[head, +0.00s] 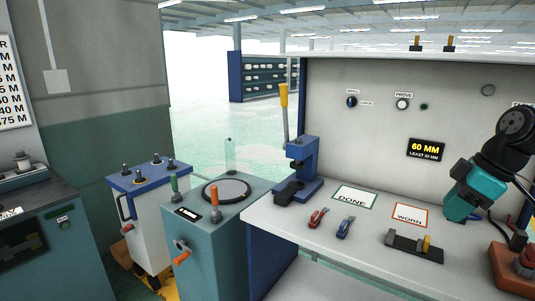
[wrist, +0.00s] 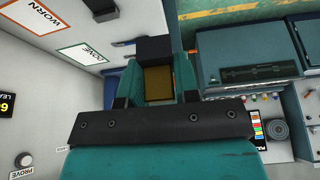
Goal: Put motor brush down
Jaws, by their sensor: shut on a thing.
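My gripper (wrist: 155,85) is shut on the motor brush (wrist: 155,48), a dark block with a brass-coloured part between the teal fingers in the wrist view. In the head view my teal gripper (head: 461,203) hangs over the right part of the bench (head: 300,237), right of the orange-bordered WORN mat (head: 422,208). The brush is hidden there. The green-bordered DONE mat (head: 347,191) lies left of the WORN mat. Both mats look empty. They also show at upper left in the wrist view.
A black holder with a brass-coloured piece (head: 427,244) lies in front of the WORN mat. Red-handled (head: 317,218) and blue-handled (head: 345,228) tools lie left of it. A blue press (head: 303,165) stands at the bench's left end.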

